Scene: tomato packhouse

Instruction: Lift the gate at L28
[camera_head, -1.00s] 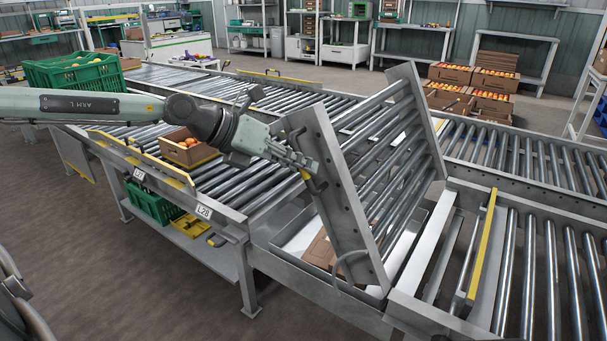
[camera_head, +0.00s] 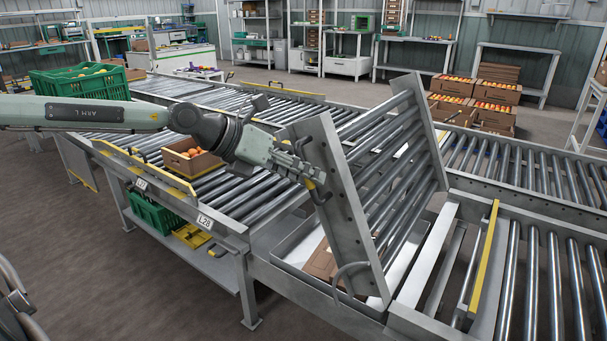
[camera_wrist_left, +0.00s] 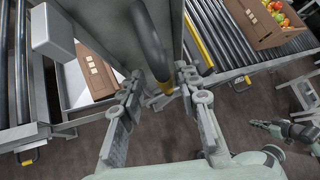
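The gate (camera_head: 336,205) at L28, a hinged roller section, stands raised and tilted, its free end up and leaning left. The L28 label (camera_head: 205,221) is on the conveyor edge to its left. My left gripper (camera_head: 314,176) is at the gate's raised end, by its dark handle (camera_wrist_left: 151,42). In the left wrist view its fingers (camera_wrist_left: 160,80) are spread on either side of the handle, with gaps visible. What looks like my right gripper (camera_wrist_left: 268,128) shows small at the right of that view; its fingers are unclear.
A cardboard crate of tomatoes (camera_head: 192,160) stands on the rollers left of the gate. A flat brown box (camera_head: 322,262) lies in the tray below the gate. A yellow-edged bar (camera_head: 484,258) crosses the line to the right. Floor in front is clear.

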